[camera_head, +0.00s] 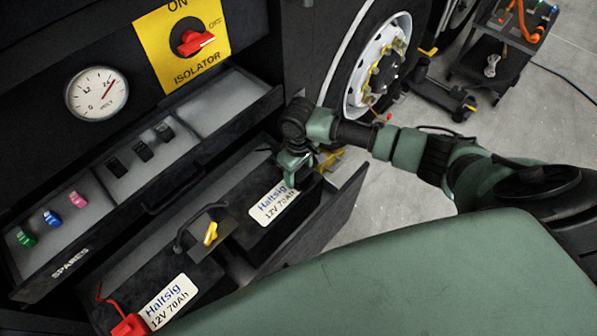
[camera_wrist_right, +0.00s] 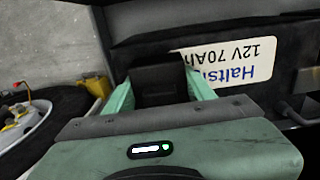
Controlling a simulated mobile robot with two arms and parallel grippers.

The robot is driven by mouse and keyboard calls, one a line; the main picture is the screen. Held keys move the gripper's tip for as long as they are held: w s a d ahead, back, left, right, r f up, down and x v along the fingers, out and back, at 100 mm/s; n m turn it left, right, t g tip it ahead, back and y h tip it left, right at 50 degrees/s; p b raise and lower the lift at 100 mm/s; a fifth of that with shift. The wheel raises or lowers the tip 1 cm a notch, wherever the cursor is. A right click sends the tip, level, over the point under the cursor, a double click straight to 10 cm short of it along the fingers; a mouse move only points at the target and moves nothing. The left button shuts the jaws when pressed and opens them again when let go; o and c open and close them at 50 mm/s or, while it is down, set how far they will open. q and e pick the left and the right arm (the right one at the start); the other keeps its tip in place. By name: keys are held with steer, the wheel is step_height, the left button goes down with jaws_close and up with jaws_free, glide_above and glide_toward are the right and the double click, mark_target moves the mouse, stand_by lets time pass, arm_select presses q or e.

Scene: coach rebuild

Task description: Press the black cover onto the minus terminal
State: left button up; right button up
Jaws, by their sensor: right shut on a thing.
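My right gripper (camera_head: 297,165) is low over the far end of the rear battery (camera_head: 262,232), beyond its white label. In the right wrist view its green fingers (camera_wrist_right: 160,92) are shut on the black cover (camera_wrist_right: 158,78), a dark block between them. The minus terminal cannot be made out; the gripper and cover hide that spot. I cannot tell whether the cover touches the terminal. The red cover (camera_head: 130,326) sits on the near battery (camera_head: 205,280) at the bottom left, with a red cable. My left gripper is not in view.
A black cable with a yellow piece (camera_head: 211,233) lies between the batteries. The spares drawer (camera_head: 120,215) above holds green, blue, pink and black small parts. The battery tray wall (camera_head: 325,215) runs along the right. A wheel (camera_head: 380,65) and trolley (camera_head: 497,50) stand behind.

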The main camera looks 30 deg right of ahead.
steer(key=shift+f, duration=0.35)
stand_by(0.5)
steer(key=o, duration=1.4)
steer(key=shift+o, duration=0.4)
steer(key=o, duration=0.4)
steer(key=shift+r, duration=0.15)
steer(key=shift+r+p, duration=3.45)
steer(key=shift+p, duration=0.6)
steer(key=shift+f, duration=0.1)
